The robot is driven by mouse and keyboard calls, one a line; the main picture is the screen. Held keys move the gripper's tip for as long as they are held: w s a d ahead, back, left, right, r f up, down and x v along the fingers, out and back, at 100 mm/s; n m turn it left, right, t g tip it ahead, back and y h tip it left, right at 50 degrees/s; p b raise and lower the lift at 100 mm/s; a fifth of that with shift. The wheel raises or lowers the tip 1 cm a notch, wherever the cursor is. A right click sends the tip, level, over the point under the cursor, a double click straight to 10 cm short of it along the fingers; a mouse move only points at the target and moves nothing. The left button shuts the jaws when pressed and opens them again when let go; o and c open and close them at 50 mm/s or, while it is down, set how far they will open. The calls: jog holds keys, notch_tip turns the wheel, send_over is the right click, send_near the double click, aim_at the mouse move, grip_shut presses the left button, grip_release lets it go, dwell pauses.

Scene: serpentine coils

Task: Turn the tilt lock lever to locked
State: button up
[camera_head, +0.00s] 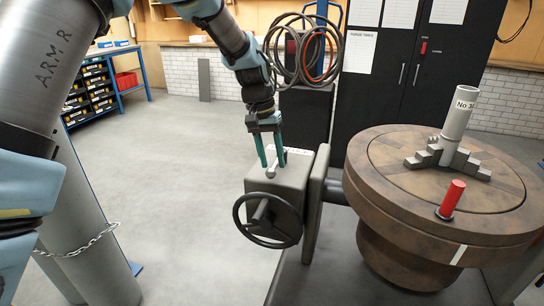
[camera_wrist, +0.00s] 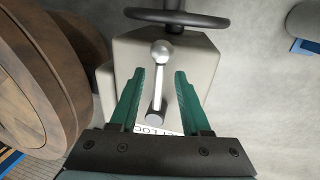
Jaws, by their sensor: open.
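The tilt lock lever (camera_wrist: 158,80) is a thin pale rod with a silver ball at its end and a dark round pivot. It sits on top of a grey gearbox housing (camera_head: 287,185). In the wrist view it points up the picture, towards the handwheel, slightly right. Its ball end (camera_head: 270,174) shows in the head view below my fingertips. My gripper (camera_head: 272,164) is open above the housing, pointing down. In the wrist view my gripper (camera_wrist: 160,73) has one green finger on each side of the lever, with visible gaps. A white label (camera_wrist: 155,129) beside the pivot is partly hidden.
A black handwheel (camera_head: 268,220) is on the housing's near face. A round brown table (camera_head: 385,195) stands to the right, carrying a stepped fixture with a grey tube (camera_head: 459,112) and a red-handled pin (camera_head: 451,198). Open floor (camera_head: 190,190) lies to the left.

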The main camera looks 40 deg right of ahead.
jog(key=shift+f, duration=0.2)
grip_shut()
dwell(0.3)
dwell(1.1)
